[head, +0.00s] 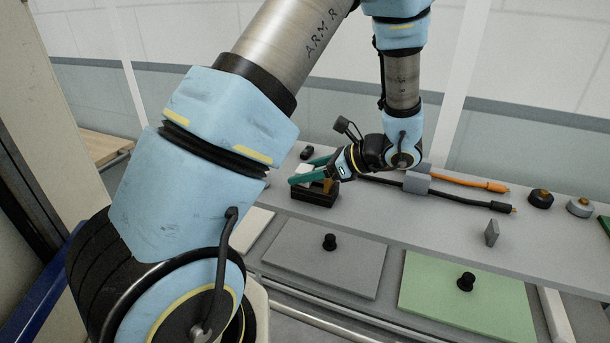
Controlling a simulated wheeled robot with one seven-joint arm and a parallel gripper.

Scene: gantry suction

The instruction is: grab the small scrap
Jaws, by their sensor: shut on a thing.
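My gripper (298,172) has teal fingers and reaches left above the back shelf, over a small black block or tray (314,196). It is shut on a small pale piece (304,169), which shows between the two fingers and looks like the small scrap. The fingers partly hide the piece. I cannot tell whether it still touches anything below.
Orange and black cables (460,180) run from a grey block (417,181) right of my gripper. Two round knobs (540,198) and a small grey upright plate (491,233) stand further right. Grey (290,260) and green (430,295) panels with black knobs lie in front.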

